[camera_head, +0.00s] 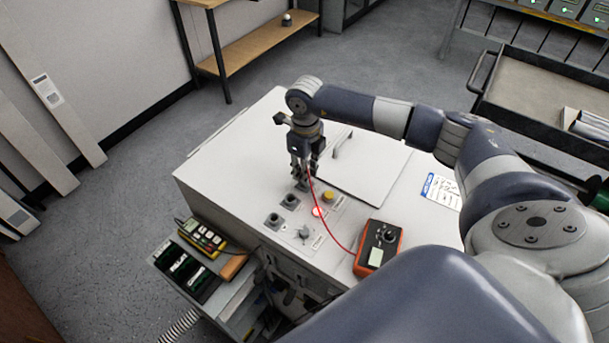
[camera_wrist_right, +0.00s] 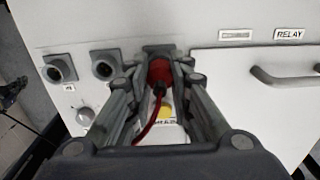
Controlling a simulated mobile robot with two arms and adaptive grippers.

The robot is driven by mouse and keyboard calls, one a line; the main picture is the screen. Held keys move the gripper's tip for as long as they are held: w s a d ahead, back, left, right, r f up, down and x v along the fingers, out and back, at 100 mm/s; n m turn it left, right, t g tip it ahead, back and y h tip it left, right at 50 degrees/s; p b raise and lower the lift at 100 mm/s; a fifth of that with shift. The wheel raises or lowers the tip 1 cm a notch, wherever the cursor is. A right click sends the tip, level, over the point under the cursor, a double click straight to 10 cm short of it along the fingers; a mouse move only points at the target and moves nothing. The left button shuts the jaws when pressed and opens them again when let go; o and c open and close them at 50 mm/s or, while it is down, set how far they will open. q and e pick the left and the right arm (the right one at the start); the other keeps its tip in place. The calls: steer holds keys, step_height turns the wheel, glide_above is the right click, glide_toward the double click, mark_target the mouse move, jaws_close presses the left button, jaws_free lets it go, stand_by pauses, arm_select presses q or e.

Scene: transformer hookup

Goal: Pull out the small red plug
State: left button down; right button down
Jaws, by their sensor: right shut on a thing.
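The small red plug (camera_wrist_right: 160,72) shows in the right wrist view between the fingers of my right gripper (camera_wrist_right: 160,80), which is shut on it. A dark square socket rim shows just behind the plug; I cannot tell if the plug is fully seated. A red cable (camera_head: 334,226) runs from the plug to an orange meter (camera_head: 378,248) on the white cabinet. In the head view my right gripper (camera_head: 304,180) points down at the cabinet top, and its fingers hide the plug. My left gripper is not in view.
Two dark sockets (camera_head: 290,201) (camera_head: 273,220), a lit red lamp (camera_head: 318,212), a yellow button (camera_head: 328,196) and a knob (camera_head: 304,232) are close by on the white cabinet (camera_head: 225,175). A lid with a handle (camera_head: 343,145) lies beyond. A yellow meter (camera_head: 202,236) rests at the left.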

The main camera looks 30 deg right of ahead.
steer(key=shift+r, duration=0.1)
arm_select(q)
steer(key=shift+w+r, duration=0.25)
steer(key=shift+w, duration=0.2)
arm_select(e)
steer(key=shift+w+r, duration=0.15)
steer(key=shift+r, duration=0.05)
arm_select(q)
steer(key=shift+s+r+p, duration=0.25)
steer(key=shift+p, duration=0.25)
arm_select(e)
steer(key=shift+r, duration=0.55)
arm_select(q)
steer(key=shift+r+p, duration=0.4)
arm_select(e)
steer(key=shift+r, duration=0.7)
